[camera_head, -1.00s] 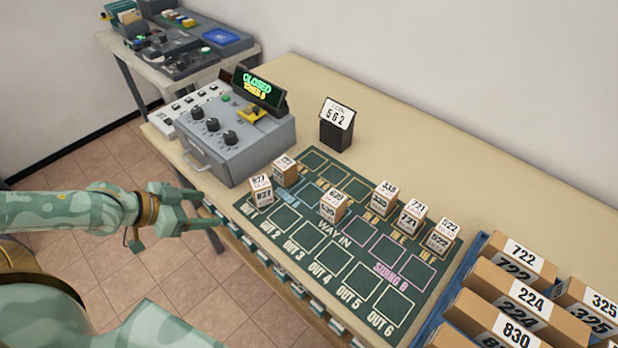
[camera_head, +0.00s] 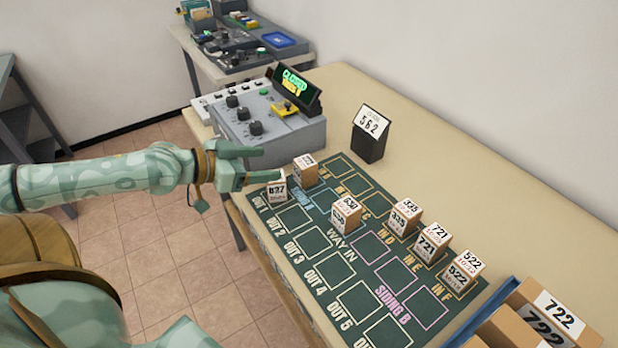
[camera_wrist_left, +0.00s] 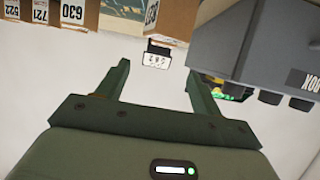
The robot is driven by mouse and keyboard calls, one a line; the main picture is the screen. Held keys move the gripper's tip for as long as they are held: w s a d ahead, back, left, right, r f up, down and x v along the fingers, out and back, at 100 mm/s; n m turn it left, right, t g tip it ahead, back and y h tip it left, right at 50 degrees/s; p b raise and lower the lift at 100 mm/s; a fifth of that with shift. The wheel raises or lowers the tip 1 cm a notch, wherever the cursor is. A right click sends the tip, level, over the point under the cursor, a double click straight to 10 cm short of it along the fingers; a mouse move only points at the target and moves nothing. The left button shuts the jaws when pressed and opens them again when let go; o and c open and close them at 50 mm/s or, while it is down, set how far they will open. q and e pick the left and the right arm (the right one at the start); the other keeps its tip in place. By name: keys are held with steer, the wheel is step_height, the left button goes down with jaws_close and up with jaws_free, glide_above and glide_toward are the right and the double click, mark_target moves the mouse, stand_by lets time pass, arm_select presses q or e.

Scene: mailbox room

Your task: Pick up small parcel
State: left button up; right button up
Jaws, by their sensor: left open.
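Several small cardboard parcels with white number labels stand on a dark green marked mat (camera_head: 358,268). Parcel 827 (camera_head: 277,190) is at the mat's left corner, with another parcel (camera_head: 305,172) just behind it. Parcel 630 (camera_head: 346,217) is near the middle. Parcels 335 (camera_head: 404,218), 721 (camera_head: 432,243) and 522 (camera_head: 463,271) line the right side. My left gripper (camera_head: 268,163) is open and empty, its fingertips close to parcel 827; I cannot tell whether they touch. In the left wrist view the open fingers (camera_wrist_left: 158,78) show nothing held. My right gripper is not in view.
A grey control box (camera_head: 265,130) with knobs and a lit sign stands behind the gripper. A black stand with a 562 card (camera_head: 370,132) is at the back. Larger parcels (camera_head: 548,312) sit in a blue-edged tray at lower right.

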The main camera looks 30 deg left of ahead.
mark_target(305, 161)
arm_select(q)
steer(key=shift+b+x, duration=0.85)
steer(key=shift+x, duration=0.35)
steer(key=b+x, duration=0.1)
steer(key=x, duration=0.2)
steer(key=shift+w+f+b, duration=0.1)
steer(key=shift+b, duration=0.3)
steer(key=shift+w+d, duration=0.1)
steer(key=shift+w, duration=0.25)
steer(key=b+x, duration=0.3)
steer(key=x, duration=0.2)
steer(key=shift+w+f+b, duration=0.1)
steer(key=shift+f+b, duration=0.1)
steer(key=shift+b, duration=0.15)
steer(key=shift+r, duration=0.1)
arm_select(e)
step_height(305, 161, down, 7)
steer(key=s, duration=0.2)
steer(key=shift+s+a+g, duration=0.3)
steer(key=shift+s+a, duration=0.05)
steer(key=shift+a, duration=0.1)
arm_select(q)
steer(key=c, duration=1.1)
